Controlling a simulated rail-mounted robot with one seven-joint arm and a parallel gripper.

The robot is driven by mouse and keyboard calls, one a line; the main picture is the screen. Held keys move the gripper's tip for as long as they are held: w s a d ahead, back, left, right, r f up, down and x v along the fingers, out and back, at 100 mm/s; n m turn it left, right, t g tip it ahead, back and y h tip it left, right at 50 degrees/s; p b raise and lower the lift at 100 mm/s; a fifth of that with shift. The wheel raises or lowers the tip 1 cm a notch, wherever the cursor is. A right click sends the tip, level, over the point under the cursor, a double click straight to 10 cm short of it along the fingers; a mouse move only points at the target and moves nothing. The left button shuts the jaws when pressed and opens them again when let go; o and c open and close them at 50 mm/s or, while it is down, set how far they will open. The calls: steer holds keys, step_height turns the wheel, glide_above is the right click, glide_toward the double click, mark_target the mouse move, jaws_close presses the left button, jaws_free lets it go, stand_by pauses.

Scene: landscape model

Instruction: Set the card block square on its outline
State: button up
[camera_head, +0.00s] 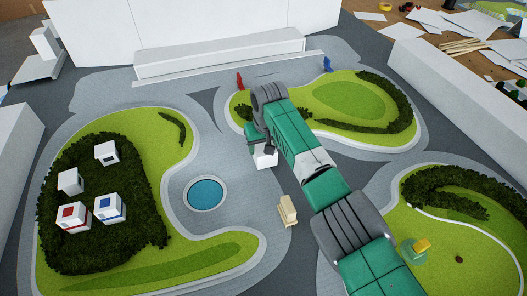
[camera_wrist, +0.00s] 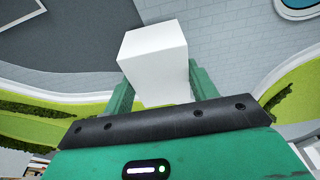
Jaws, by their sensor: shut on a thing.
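The card block is a plain white box (camera_wrist: 153,62) held between the green fingers of my gripper (camera_wrist: 160,92) in the wrist view. My gripper is shut on it, with a finger on either side. In the head view the white block (camera_head: 265,159) shows at the end of my green arm, over the grey paving between the pond and the right lawn. A white outline (camera_wrist: 40,9) on dark grey ground shows partly at the top left corner of the wrist view, apart from the block. I cannot make out that outline in the head view, where my arm covers much ground.
A round pond (camera_head: 205,194) lies left of my gripper. A cream bench-like piece (camera_head: 287,210) stands below it. Red (camera_head: 239,80) and blue (camera_head: 327,64) figures stand near the upper lawn. Several small white blocks stand on the left hedge. Long white buildings (camera_head: 220,53) border the back.

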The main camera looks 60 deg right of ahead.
steer(key=shift+r+p, duration=0.5)
steer(key=shift+p, duration=0.05)
step_height(320, 180, up, 4)
steer(key=p, duration=0.4)
steer(key=shift+f, duration=0.2)
steer(key=shift+f, duration=0.1)
stand_by(0.5)
steer(key=w+a+r+n+p, duration=0.2)
steer(key=w+a+r+p, duration=0.15)
steer(key=a+p, duration=0.45)
steer(key=w+a+r+n+y+p, duration=0.15)
steer(key=a+r+p, duration=0.35)
steer(key=a, duration=0.5)
steer(key=w+a+r+n+h+p, duration=0.1)
steer(key=w+a+r+n+p, duration=0.15)
steer(key=a+p, duration=0.6)
steer(key=s+a+r+n+p, duration=0.1)
steer(key=s+a+r+p, duration=0.1)
steer(key=a+r+p, duration=0.3)
steer(key=s+a+r+n+p, duration=0.1)
steer(key=s+a+r+p, duration=0.2)
steer(key=a, duration=1)
steer(key=s+a+r+n+y+p, duration=0.1)
steer(key=s+a+r+p, duration=0.2)
steer(key=a+r+p, duration=0.4)
steer(key=shift+a+t+p, duration=0.3)
steer(key=shift+a, duration=0.85)
